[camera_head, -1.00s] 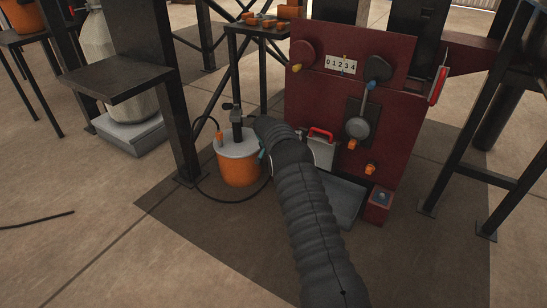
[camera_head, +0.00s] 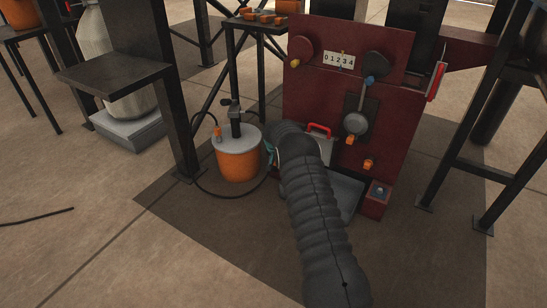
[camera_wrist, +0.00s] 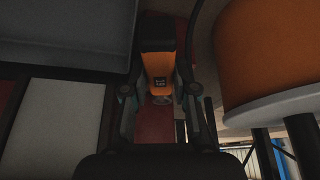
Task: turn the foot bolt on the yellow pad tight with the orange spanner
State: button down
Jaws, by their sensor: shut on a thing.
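In the wrist view my gripper (camera_wrist: 158,92) has its two dark fingers on either side of an orange piece with a black end and a small dark label. I take this piece for the orange spanner (camera_wrist: 158,66); its jaw end cannot be made out. A small grey round part (camera_wrist: 162,100) shows just below it, too dark to name. In the head view my arm hides most of the gripper, which is low between the orange bucket and the red press. I cannot make out a yellow pad or its foot bolt in either view.
The orange bucket (camera_head: 237,164) with a grey lid stands left of my arm, a black hose around it. The red press (camera_head: 415,120) stands behind, with knobs and a grey tray (camera_head: 349,195) at its base. Open floor lies in front.

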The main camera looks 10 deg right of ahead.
jog(key=d+n+y+b, duration=0.1)
jog(key=d+n+y, duration=0.3)
jog(key=d+n, duration=0.6)
jog(key=shift+s+f, duration=0.3)
jog(key=shift+f, duration=0.05)
dwell(0.3)
jog(key=shift+d+f, duration=0.1)
jog(key=shift+f, duration=0.85)
dwell(1.6)
jog(key=shift+s+a+m+t+h+p, duration=0.2)
jog(key=shift+a+m+h+p, duration=0.25)
jog(key=shift+a+m, duration=0.45)
jog(key=shift+s+a+m+t+h+p, duration=0.1)
jog(key=shift+s+a+m+h+p, duration=0.15)
jog(key=shift+a+m+p, duration=0.5)
jog(key=shift+a, duration=0.2)
